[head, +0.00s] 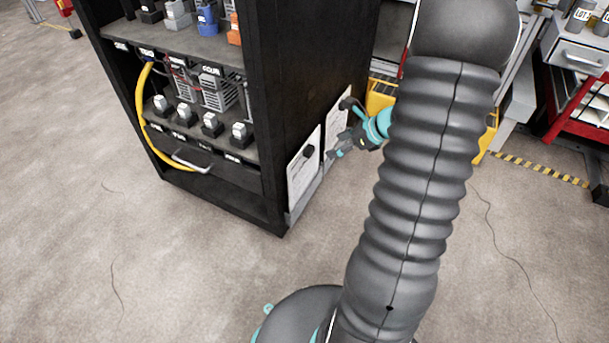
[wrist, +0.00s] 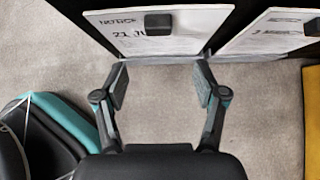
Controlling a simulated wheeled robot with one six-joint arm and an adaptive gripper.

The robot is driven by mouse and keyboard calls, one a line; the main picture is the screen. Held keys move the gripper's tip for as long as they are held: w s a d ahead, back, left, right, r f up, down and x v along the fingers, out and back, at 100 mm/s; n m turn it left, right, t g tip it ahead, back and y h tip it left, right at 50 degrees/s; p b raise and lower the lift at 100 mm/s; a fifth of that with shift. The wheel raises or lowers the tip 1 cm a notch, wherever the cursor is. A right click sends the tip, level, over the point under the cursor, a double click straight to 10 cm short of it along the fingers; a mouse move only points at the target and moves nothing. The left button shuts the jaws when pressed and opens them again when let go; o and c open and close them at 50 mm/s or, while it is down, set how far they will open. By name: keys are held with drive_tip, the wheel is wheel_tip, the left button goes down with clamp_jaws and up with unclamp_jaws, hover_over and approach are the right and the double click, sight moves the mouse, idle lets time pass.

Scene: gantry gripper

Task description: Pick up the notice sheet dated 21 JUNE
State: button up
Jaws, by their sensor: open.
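The notice sheet reading "NOTICE" and "21 JU…" (wrist: 175,42) hangs on the dark cabinet side, at the left in the wrist view. A black block (wrist: 158,23) sits on it and covers the end of the date. In the head view this appears to be the nearer white sheet (head: 299,180). A second sheet (wrist: 262,40), its date starting with "3", hangs to its right; it also shows in the head view (head: 339,107). My gripper (wrist: 162,80) is open and empty, its fingers spread just short of the 21 sheet's lower edge, apparently not touching it.
The black cabinet (head: 265,190) holds shelves of devices and a yellow hose (head: 142,110). A yellow object (head: 380,100) stands behind my gripper. A red and grey drawer unit (head: 585,110) stands at the right. The concrete floor before the cabinet is clear.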

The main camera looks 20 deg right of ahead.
sight(313, 151)
drive_tip(key=shift+w+a+r+b+x, duration=0.15)
drive_tip(key=shift+b+x, duration=0.1)
drive_tip(key=shift+x, duration=1.35)
drive_tip(key=shift+w+a+r+b+x, duration=0.15)
drive_tip(key=shift+b+x, duration=0.15)
drive_tip(key=shift+x, duration=1.25)
drive_tip(key=shift+r+b+x, duration=0.1)
drive_tip(key=shift+b+x, duration=0.15)
drive_tip(key=shift+x, duration=1.35)
clamp_jaws()
